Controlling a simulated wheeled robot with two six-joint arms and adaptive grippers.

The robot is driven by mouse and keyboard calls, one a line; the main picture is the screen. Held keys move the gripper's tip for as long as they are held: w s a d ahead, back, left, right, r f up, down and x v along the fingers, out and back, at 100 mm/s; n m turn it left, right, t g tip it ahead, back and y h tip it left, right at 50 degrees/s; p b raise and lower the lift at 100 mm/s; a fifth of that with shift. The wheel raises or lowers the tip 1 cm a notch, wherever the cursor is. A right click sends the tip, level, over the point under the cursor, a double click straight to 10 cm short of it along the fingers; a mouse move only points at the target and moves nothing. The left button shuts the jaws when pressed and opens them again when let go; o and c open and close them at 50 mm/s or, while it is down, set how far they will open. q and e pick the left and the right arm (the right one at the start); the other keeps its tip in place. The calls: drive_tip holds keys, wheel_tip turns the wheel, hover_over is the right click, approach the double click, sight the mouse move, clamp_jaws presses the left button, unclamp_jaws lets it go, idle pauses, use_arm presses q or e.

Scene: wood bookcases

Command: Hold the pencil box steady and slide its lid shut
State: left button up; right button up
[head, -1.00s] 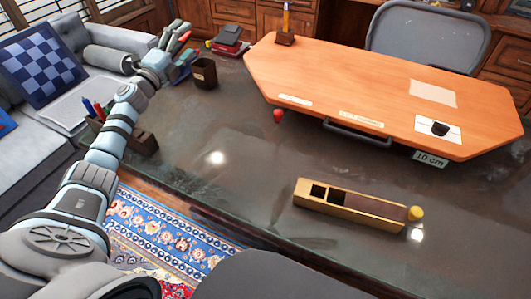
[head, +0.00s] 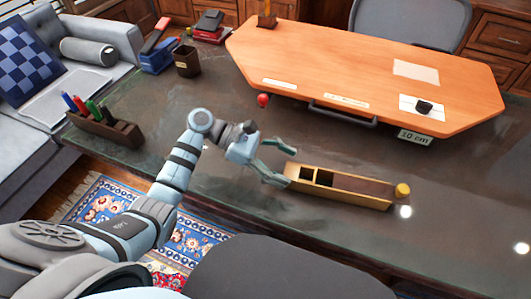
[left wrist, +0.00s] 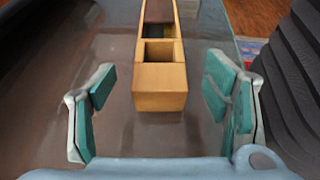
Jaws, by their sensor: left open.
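The pencil box (head: 345,200) is a long narrow wooden box on the dark desk. Its brown lid (head: 368,188) covers the right part, and two compartments at the left end are uncovered. My left gripper (head: 286,164) is open at the box's left end. In the left wrist view the box's near end (left wrist: 160,85) lies between the spread fingers (left wrist: 160,108), with a gap on each side and no contact visible. The knob is out of the left wrist view. My right gripper is not in view.
A large orange board (head: 350,75) with a handle lies behind the box. A pen holder (head: 105,125) stands at the desk's left, with a dark cup (head: 187,62) and blue object (head: 158,58) farther back. The desk's front edge runs close before the box.

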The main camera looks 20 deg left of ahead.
sight(313, 178)
use_arm(q)
drive_tip(key=x, duration=0.5)
drive_tip(key=shift+d+f, duration=0.15)
drive_tip(key=shift+d, duration=0.15)
drive_tip(key=shift+c, duration=0.4)
drive_tip(key=c, duration=1.4)
